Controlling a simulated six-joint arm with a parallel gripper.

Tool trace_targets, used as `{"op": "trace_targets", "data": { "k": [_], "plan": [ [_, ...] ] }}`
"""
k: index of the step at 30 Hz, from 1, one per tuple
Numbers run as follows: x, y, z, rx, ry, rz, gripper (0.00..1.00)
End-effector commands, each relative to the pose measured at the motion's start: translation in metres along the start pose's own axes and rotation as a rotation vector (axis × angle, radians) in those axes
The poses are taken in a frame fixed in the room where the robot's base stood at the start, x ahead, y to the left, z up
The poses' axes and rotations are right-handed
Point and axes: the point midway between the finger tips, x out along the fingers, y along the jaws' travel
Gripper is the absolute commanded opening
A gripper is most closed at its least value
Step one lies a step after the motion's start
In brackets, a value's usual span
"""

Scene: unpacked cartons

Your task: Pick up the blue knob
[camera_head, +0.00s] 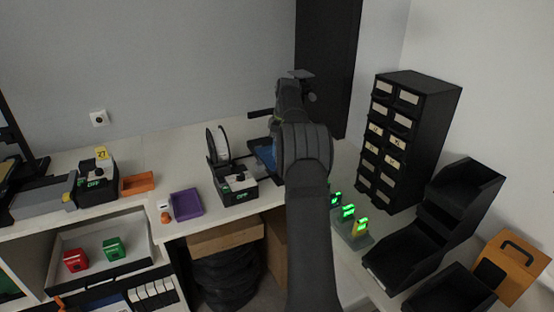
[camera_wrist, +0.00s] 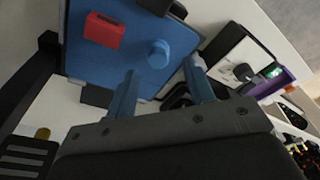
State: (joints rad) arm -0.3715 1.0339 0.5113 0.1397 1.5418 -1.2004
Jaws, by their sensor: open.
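The blue knob (camera_wrist: 158,54) is a small round piece on a blue panel (camera_wrist: 140,72) in the wrist view. A red block (camera_wrist: 104,30) is on the same panel, to the knob's left. My gripper (camera_wrist: 162,67) is open and empty. In the wrist view its two fingers point toward the panel, and the knob appears between and just beyond their tips. How far the tips are from it is hard to tell. In the head view my arm hides the knob and most of the gripper; only part of the blue panel (camera_head: 265,150) shows.
A black device with a green display (camera_head: 238,188) stands left of my arm, near a purple tray (camera_head: 187,203). Green-lit devices (camera_head: 348,212), a black drawer cabinet (camera_head: 414,140) and black bins (camera_head: 460,205) are on the right. Some bare white tabletop shows at the back left.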

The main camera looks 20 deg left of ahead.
Motion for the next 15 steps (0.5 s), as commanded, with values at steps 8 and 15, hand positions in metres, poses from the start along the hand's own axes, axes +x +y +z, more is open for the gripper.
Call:
{"op": "trace_targets", "data": {
  "k": [8,15],
  "plan": [
    [0.032,0.002,0.001,-0.001,0.0,0.0,0.49],
    [0.032,0.002,0.001,-0.001,0.0,0.0,0.33]
  ]
}}
